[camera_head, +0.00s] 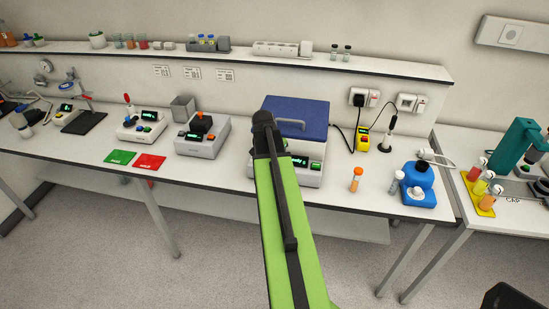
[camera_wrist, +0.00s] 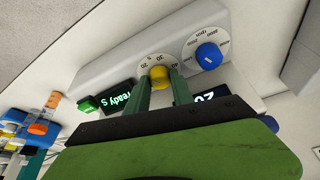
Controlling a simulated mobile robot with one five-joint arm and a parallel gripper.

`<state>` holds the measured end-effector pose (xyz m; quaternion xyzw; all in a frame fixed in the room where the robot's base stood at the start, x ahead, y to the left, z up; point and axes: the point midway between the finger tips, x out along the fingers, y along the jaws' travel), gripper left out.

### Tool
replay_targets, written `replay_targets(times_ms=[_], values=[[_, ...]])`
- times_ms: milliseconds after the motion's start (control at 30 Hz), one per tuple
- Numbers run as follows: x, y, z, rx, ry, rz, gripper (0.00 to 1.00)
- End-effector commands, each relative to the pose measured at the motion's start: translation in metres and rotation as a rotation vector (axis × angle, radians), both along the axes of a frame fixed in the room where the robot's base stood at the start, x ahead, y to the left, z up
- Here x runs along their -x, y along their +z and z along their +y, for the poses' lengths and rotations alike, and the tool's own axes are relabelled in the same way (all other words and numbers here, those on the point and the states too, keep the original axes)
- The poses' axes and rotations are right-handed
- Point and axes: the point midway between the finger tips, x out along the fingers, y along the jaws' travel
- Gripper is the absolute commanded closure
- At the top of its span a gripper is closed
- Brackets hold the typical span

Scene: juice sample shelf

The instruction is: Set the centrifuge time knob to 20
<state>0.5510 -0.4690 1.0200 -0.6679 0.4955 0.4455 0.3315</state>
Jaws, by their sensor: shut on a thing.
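The centrifuge, with a blue lid (camera_head: 308,118) and a white front panel, stands on the bench behind my arm in the head view. The lid is down. In the wrist view, its yellow knob (camera_wrist: 159,73) sits on a white dial marked with numbers, among them 20 and 30. My gripper (camera_wrist: 160,79) is shut on the yellow knob, one green finger on each side. I cannot tell where the knob points. A blue knob (camera_wrist: 208,55) sits on another dial beside it. One display (camera_wrist: 123,97) reads "ready"; another (camera_wrist: 205,98) shows digits like 20, partly hidden.
A grey device with an orange-topped knob (camera_head: 201,130) stands left of the centrifuge. An orange-capped tube (camera_head: 356,180) and a blue device (camera_head: 418,185) stand to the right. A green button (camera_wrist: 88,105) is on the panel. A shelf (camera_head: 390,68) runs above.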

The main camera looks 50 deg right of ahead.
Motion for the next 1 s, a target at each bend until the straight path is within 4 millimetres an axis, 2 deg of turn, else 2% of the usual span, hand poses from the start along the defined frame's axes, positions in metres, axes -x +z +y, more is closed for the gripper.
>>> replay_targets(times_ms=[200,233,400,767,867,1000], values=[[0.002,0.000,-0.004,0.008,-0.003,0.004,1.00],[0.002,0.000,-0.004,0.008,-0.002,0.005,0.71],[0.002,0.000,-0.002,0.005,-0.001,0.004,0.51],[0.001,0.001,-0.001,0.003,0.001,0.003,0.51],[0.001,0.007,0.001,0.002,0.001,0.002,0.51],[0.004,0.025,0.007,0.002,0.002,0.003,0.51]])
